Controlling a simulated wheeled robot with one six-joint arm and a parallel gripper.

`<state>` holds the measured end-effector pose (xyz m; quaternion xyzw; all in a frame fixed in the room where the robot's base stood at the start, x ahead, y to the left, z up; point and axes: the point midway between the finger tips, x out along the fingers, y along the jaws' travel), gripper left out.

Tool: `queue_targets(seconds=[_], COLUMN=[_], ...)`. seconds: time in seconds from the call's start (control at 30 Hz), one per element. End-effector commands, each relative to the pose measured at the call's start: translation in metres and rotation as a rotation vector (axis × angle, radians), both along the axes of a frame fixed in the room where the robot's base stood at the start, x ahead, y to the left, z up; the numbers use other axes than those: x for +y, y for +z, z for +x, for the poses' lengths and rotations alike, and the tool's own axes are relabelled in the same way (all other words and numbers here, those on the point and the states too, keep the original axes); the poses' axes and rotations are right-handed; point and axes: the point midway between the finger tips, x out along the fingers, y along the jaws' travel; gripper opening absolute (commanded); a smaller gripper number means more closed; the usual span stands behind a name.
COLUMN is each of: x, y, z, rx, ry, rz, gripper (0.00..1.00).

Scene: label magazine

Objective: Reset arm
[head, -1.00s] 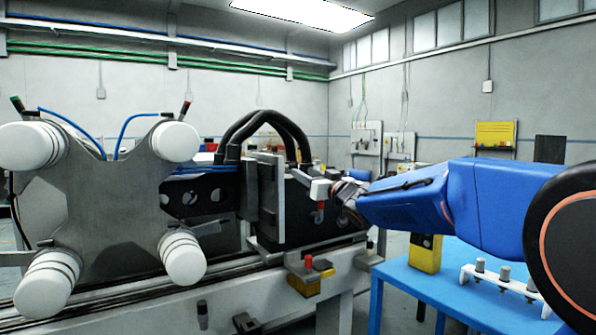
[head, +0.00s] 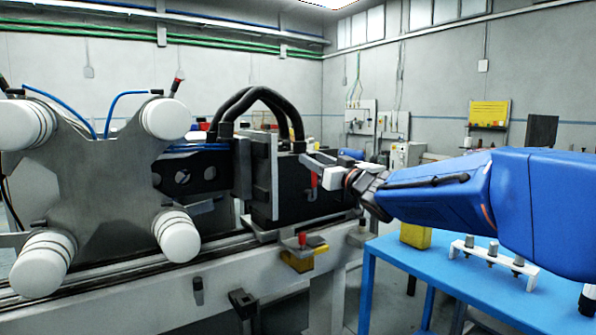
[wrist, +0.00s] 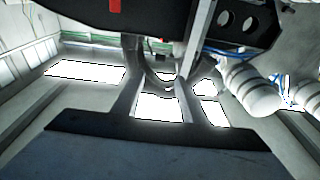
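My blue arm reaches in from the right of the head view. My gripper (head: 322,169) is at its far end, beside the black block of the machine (head: 283,190). In the wrist view my gripper (wrist: 157,92) shows its two fingers apart, with background visible between them and nothing held. A small red part (head: 314,180) shows just beside the fingertips in the head view; I cannot tell whether they touch it. Red also shows at the top of the wrist view.
A grey cross-shaped plate with white cylinders (head: 100,185) fills the left. Black hoses (head: 262,105) arch over the machine. A blue table (head: 440,265) at lower right carries a yellow block (head: 415,236) and a white rack (head: 493,262). A red knob (head: 302,239) sits at the rail.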

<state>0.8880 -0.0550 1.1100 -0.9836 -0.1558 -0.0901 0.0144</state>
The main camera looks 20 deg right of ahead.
Motion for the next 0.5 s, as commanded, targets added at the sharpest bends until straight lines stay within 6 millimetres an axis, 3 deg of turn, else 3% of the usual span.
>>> queue_targets(seconds=[0.27,0.37,0.5], x=[-0.013,-0.030,-0.050], y=[-0.014,-0.036,-0.081], z=[-0.015,-0.035,-0.074], rx=[0.058,0.141,0.299], ry=[-0.096,-0.198,-0.328], rz=[-0.011,-0.025,-0.047], gripper=[0.39,0.39,0.39])
